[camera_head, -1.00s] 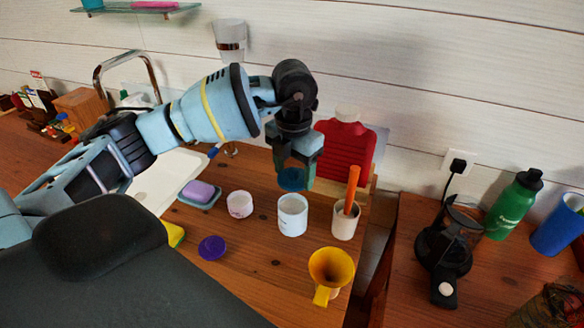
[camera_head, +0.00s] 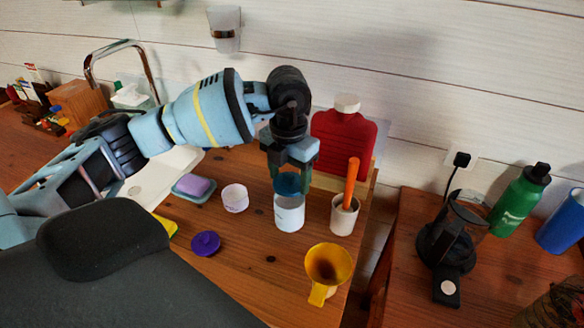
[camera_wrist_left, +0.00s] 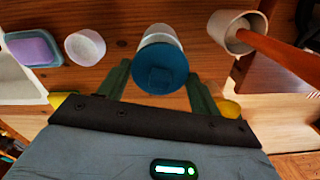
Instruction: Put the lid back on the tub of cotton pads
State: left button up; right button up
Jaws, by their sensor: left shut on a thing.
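The tub (camera_head: 289,216) is a white cylinder standing upright on the wooden counter. The blue lid (camera_head: 288,184) is between the fingers of my left gripper (camera_head: 290,180), right over the tub's mouth. I cannot tell whether the lid touches the rim. The left wrist view shows the blue lid (camera_wrist_left: 160,70) between the two green fingers, with part of the white tub (camera_wrist_left: 160,34) beyond it. The lid hides the tub's opening and contents. My right gripper is not in view.
Close by stand a white cup (camera_head: 342,220) with an orange handle, a small pale jar (camera_head: 235,198) and a yellow funnel (camera_head: 329,264). A purple lid (camera_head: 205,243) and a soap dish (camera_head: 195,188) lie left. The counter ends at the right.

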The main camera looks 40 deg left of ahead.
pick_arm(q)
jog(key=shift+f, duration=1.35)
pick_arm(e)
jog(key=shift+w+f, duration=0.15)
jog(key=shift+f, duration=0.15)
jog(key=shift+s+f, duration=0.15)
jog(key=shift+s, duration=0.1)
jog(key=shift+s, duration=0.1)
pick_arm(q)
jog(key=shift+r, duration=0.1)
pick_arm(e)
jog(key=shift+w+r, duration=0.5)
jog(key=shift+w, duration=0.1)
pick_arm(q)
jog(key=shift+f, duration=0.2)
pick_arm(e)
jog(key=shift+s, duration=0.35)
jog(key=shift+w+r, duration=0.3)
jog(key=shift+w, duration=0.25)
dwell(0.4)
